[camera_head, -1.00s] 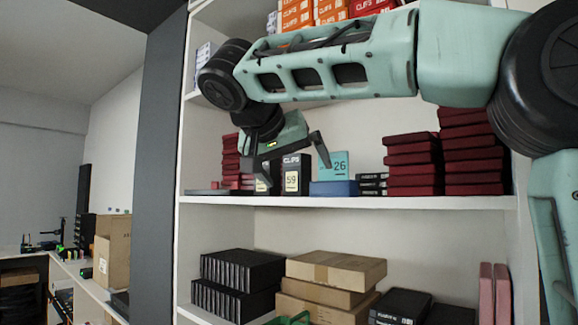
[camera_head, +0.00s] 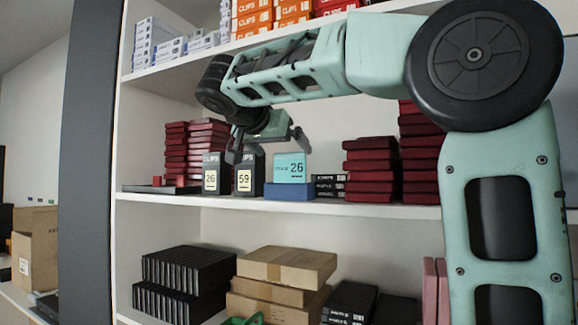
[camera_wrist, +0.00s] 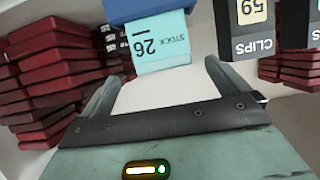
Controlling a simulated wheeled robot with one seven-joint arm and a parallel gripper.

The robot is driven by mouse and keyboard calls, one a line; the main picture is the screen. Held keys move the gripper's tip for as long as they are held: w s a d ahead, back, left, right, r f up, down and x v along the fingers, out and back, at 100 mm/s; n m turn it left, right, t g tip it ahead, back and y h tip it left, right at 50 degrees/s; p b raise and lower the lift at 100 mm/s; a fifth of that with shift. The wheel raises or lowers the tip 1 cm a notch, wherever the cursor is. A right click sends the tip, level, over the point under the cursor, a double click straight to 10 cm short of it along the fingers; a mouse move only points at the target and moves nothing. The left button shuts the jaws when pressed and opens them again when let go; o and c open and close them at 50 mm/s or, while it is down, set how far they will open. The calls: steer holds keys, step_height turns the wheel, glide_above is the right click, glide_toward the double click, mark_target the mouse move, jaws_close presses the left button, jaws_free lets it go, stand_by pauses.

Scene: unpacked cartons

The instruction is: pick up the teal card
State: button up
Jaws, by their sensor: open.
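The teal card (camera_head: 291,167), marked 26, stands upright on a blue block (camera_head: 289,191) on the middle shelf. In the wrist view the card (camera_wrist: 158,42) appears upside down ahead of the fingers, with the blue block (camera_wrist: 135,10) at the top edge. My gripper (camera_head: 268,157) is open and empty, and its fingers point toward the shelf. In the wrist view the gripper (camera_wrist: 152,82) has its two fingers spread, with the card's lower picture edge close to the gap between them. I cannot tell whether the card is between the fingertips.
Black clips boxes, marked 26 (camera_head: 210,176) and 59 (camera_head: 245,177), stand left of the card. Small black boxes (camera_head: 329,186) and dark red stacks (camera_head: 370,170) are to its right. More red stacks (camera_head: 207,148) stand behind at left.

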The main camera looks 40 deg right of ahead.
mark_target(289, 157)
steer(key=p+x, duration=0.1)
steer(key=x, duration=0.1)
steer(key=p+x, duration=0.3)
steer(key=shift+w+d+r, duration=0.2)
steer(key=shift+w+d, duration=0.05)
steer(key=shift+d, duration=0.1)
steer(key=shift+d+f, duration=0.2)
steer(key=shift+f, duration=0.05)
steer(key=c, duration=1)
